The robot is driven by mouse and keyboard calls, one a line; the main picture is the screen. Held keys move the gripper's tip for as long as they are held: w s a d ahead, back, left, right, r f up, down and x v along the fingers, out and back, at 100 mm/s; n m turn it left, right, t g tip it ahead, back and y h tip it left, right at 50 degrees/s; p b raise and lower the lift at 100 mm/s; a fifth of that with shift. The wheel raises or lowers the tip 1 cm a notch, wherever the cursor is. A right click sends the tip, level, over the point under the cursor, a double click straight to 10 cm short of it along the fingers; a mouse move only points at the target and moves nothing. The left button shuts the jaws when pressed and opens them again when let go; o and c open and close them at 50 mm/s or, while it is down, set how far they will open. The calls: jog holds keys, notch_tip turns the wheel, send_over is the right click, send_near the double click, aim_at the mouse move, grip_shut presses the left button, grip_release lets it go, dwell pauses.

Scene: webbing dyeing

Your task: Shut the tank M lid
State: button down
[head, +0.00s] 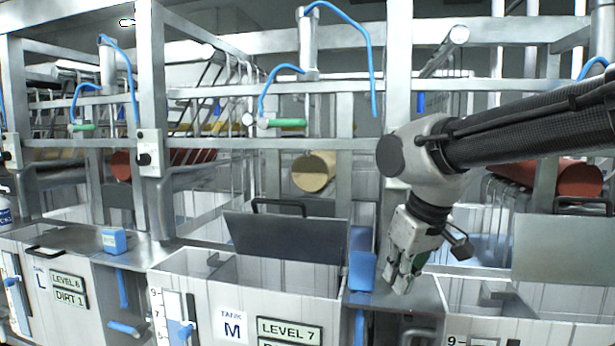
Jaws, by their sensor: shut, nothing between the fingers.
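Tank M (190,272) stands at the front centre, a pale metal tank with an "M" label and a "LEVEL 7" plate. Its lid (285,245) is open, a grey panel standing up at the back of the opening. The lid's dark handle (279,203) shows at its upper edge. The tank's inside shows in front of the lid. My gripper (401,284) is shut and empty, pointing down over the metal strip to the right of tank M. It is apart from the lid and its handle.
Blue blocks (362,271) stand between the lid and my gripper. Another tank on the right has a raised lid (562,246). Tank L (70,318) is at the left, near a small blue box (115,240). Frame posts and a rail (270,143) rise behind.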

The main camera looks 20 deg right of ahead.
jog(key=w+a+r+m+h, duration=0.1)
jog(key=w+a+r, duration=0.2)
jog(key=w+r, duration=0.2)
jog(key=w+a+r+m+t+h, duration=0.1)
jog(key=w+r, duration=0.4)
jog(key=w, duration=0.7)
jog(key=w+a+r+m+h, duration=0.2)
jog(key=w+a+r, duration=0.3)
jog(key=w, duration=0.4)
jog(key=shift+w+a+r+t+h, duration=0.15)
jog(key=shift+t+h, duration=0.15)
jog(key=shift+h, duration=0.2)
notch_tip(320, 180, up, 5)
jog(key=w+d+m+t+h, duration=0.1)
jog(key=m, duration=0.3)
jog(key=w+d+f, duration=0.1)
jog(key=f, duration=0.1)
jog(key=w+d+f+m, duration=0.1)
jog(key=w+d+f, duration=0.1)
jog(key=f, duration=0.1)
jog(key=w+d+f+m, duration=0.1)
jog(key=w+d+f, duration=0.1)
jog(key=shift+w+d+f, duration=0.15)
jog(key=shift+d, duration=0.05)
